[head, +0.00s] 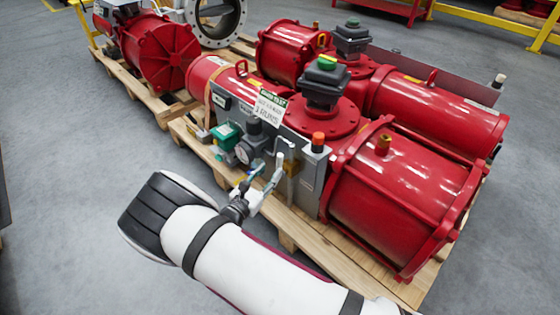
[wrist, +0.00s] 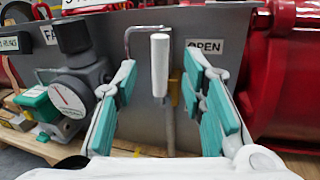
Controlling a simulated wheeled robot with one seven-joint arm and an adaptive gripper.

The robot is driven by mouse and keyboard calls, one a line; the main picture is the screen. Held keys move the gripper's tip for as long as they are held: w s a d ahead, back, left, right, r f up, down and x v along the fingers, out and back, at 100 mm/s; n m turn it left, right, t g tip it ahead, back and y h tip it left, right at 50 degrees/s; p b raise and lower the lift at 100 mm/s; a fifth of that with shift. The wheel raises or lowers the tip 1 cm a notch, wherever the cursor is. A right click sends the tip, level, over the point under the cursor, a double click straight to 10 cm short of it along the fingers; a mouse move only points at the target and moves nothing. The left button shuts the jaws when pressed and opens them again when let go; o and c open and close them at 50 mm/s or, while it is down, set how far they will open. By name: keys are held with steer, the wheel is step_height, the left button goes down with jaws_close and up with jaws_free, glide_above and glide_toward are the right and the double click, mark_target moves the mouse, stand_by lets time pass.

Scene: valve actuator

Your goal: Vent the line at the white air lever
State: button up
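The white air lever (wrist: 159,65) stands upright in the wrist view, in front of the grey panel (wrist: 225,55). A yellowish fitting (wrist: 175,92) sits just behind it. My gripper (wrist: 162,82) is open, with one teal-padded finger to the left of the lever and the other to the right. There is a visible gap on both sides, and neither finger appears to touch it. How deep the lever sits between the fingers is hard to tell.
A pressure gauge (wrist: 68,97) with a dark regulator is close left of the left finger. A green-fronted box (wrist: 38,104) is farther left. An OPEN label (wrist: 205,47) is on the panel. A red cylinder (head: 400,200) stands to the right on the wooden pallet (head: 290,243).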

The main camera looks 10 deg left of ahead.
mark_target(278, 161)
steer(key=b+x, duration=0.2)
steer(key=x, duration=0.6)
steer(key=shift+s, duration=0.1)
jaws_close()
